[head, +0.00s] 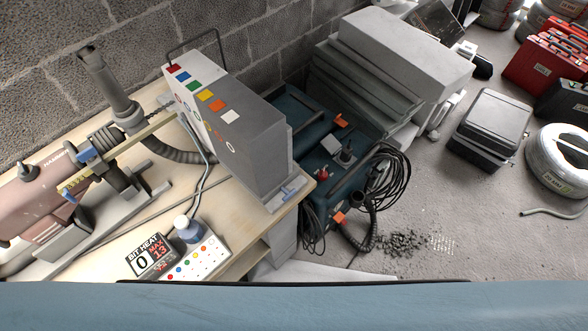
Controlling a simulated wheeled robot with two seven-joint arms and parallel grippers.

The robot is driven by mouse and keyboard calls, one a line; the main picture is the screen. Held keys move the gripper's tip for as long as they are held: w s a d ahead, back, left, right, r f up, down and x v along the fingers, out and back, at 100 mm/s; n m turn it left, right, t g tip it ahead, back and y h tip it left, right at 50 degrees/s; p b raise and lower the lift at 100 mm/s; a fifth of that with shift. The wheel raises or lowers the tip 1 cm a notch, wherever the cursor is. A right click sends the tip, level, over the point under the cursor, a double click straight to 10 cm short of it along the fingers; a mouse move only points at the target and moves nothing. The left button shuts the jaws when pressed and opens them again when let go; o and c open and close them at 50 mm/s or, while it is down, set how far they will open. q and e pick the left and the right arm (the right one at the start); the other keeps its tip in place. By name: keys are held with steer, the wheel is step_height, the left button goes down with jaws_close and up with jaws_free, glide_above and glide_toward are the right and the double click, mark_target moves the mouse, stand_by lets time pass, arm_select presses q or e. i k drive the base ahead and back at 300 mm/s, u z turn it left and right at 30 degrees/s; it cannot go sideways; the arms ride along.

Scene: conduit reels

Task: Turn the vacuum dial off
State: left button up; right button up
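The vacuum (312,205) is a dark teal machine with orange clips. It stands on the floor just right of the workbench. On its top are a dark knob on a grey base (346,157) and a small red knob (322,174). I cannot tell which of them is the dial, and no dial markings are readable at this size. A black corrugated hose (371,225) and coiled black cable (390,180) hang at its right side. Neither of my grippers is in view.
A tall grey box with coloured squares (245,125) stands on the bench's right end, beside the vacuum. Grey stacked boxes (400,55) are behind it. Dark debris (405,243) lies on the floor. A black case (490,120) and white coil (558,160) are further right.

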mark_target(322, 175)
steer(key=u, duration=3.65)
steer(key=k, duration=1.3)
steer(key=z, duration=1.7)
